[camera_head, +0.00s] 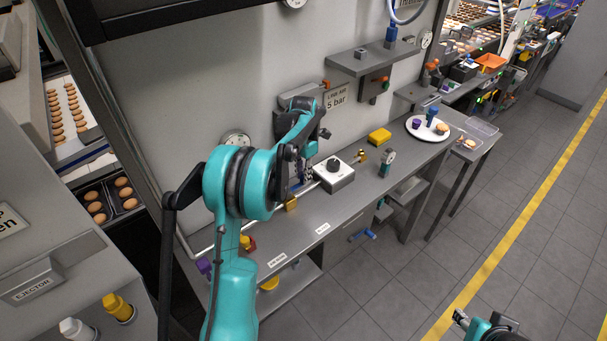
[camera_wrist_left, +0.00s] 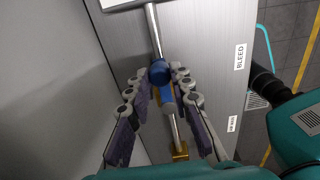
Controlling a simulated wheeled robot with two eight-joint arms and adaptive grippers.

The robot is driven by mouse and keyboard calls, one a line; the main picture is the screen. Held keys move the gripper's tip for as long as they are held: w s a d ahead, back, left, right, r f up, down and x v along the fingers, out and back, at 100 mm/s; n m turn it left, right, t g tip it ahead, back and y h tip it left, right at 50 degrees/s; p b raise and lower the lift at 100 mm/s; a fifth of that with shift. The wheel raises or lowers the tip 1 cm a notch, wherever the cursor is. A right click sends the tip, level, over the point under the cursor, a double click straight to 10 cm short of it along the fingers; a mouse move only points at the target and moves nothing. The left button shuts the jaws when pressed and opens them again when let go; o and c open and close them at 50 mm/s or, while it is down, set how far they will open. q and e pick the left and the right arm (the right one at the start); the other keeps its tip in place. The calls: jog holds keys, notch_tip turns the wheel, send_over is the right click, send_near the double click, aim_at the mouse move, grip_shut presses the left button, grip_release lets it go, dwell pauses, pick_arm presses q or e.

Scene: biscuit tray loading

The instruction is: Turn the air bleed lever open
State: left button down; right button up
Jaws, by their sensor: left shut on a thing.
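The blue lever (camera_wrist_left: 167,96) sits on a metal pipe with a brass fitting (camera_wrist_left: 180,151) in the left wrist view. My left gripper (camera_wrist_left: 157,82) has its fingers on both sides of the lever and is shut on it. A label reading BLEED (camera_wrist_left: 240,57) is on the grey surface to the right. In the head view my left gripper (camera_head: 299,184) is low over the bench by the pipe, and my arm hides most of the lever. The brass fitting (camera_head: 291,204) shows just below it. My right gripper (camera_head: 468,321) is at the bottom edge, partly cut off.
The wall stands close behind.

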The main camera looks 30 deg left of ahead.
pick_arm(q)
jog(key=c, duration=1.3)
grip_release()
notch_tip(320, 180, up, 12)
